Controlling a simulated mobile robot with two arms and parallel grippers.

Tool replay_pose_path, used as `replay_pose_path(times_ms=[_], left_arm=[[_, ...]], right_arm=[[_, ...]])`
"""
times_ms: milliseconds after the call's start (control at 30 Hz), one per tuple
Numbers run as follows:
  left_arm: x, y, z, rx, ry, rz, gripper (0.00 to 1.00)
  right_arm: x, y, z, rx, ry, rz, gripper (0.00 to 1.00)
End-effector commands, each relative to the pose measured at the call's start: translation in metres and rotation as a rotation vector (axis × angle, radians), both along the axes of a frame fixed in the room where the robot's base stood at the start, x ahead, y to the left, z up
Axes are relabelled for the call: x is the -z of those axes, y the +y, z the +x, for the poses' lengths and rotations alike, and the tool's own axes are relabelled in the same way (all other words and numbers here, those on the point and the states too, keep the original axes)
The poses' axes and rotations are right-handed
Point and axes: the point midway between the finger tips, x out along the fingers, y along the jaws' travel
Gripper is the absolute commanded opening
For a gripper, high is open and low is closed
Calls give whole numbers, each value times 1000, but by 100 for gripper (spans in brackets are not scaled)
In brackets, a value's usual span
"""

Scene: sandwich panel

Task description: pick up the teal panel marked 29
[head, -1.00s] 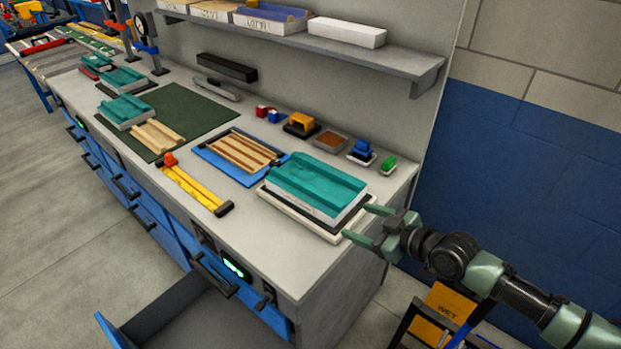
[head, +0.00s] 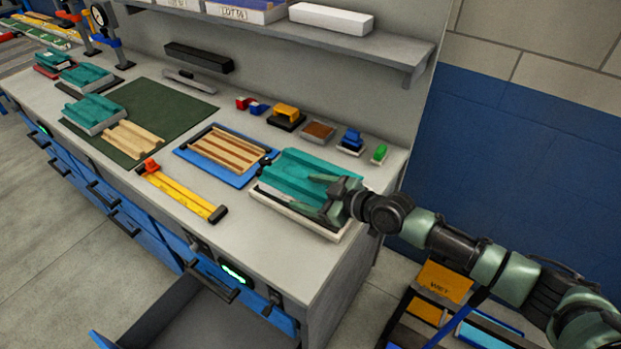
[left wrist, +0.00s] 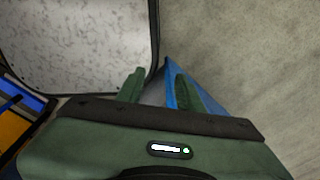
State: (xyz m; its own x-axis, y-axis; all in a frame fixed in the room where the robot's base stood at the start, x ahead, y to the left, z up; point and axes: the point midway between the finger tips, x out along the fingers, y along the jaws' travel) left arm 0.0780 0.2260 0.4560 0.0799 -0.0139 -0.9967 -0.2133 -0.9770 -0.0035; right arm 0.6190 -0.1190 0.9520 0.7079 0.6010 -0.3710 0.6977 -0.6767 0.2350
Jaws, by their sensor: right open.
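A teal panel (head: 300,170) lies on a pale, dark-edged tray (head: 278,208) at the bench's right end. Other teal panels sit farther left: one by the green mat (head: 92,110), one behind it (head: 86,76), and one at the far end (head: 54,59). No number is legible on any of them. My right gripper (head: 316,196) is open at the right end of the nearest panel, with its fingers overlapping the panel in view. I cannot tell whether they touch it. My left gripper (left wrist: 157,88) is open and empty in the left wrist view.
A blue tray with wooden strips (head: 226,155) and a yellow fixture (head: 180,190) lie left of the panel. Small coloured blocks (head: 350,140) stand behind it. A shelf (head: 300,35) overhangs the back. An open drawer (head: 200,312) juts out below the front edge.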

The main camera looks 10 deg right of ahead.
Motion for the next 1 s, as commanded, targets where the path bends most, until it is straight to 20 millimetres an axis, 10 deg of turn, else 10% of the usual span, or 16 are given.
replay_pose_path(times_ms=[367, 600, 1000], left_arm=[[-2, 8, 10, 1, -13, 9, 36], [-2, 9, 11, -1, -14, 10, 36], [-2, 9, 10, -2, -14, 10, 36]], right_arm=[[6, 8, 9, 0, 0, -1, 70], [6, 8, 9, 0, 0, -1, 3], [0, 8, 10, -1, -4, 0, 0]])
